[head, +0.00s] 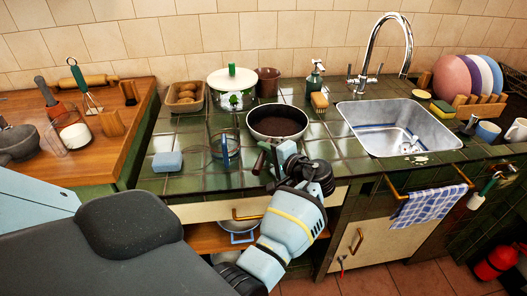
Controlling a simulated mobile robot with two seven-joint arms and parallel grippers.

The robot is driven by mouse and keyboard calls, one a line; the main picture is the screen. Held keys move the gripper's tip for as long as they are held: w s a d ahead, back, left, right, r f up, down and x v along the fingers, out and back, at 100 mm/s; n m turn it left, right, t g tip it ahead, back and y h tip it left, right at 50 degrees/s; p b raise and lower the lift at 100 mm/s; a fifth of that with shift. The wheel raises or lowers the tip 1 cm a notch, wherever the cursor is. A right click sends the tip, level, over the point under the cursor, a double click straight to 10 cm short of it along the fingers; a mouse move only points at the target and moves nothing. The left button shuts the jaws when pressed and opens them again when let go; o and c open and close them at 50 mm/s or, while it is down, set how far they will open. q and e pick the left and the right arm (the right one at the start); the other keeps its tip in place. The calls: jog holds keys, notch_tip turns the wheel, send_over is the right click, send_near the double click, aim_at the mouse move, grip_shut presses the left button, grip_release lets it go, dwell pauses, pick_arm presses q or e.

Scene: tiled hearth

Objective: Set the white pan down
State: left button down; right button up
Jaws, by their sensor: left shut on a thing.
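The white pan (277,123) has a pale rim and a dark inside. It is level, at the green tiled counter left of the sink; I cannot tell whether its base touches the tiles. My left gripper (271,158) is at the pan's near side, shut on its handle, which the fingers mostly hide. My right gripper is not in view.
A white-and-green pot (232,88) and a brown pot (268,82) stand behind the pan. A clear glass container (223,140) is close on its left, with a light blue block (167,162) farther left.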

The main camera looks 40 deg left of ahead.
pick_arm(q)
jog(key=shift+d+r, duration=0.15)
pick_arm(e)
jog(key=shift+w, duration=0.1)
pick_arm(q)
jog(key=c, duration=1.3)
grip_release()
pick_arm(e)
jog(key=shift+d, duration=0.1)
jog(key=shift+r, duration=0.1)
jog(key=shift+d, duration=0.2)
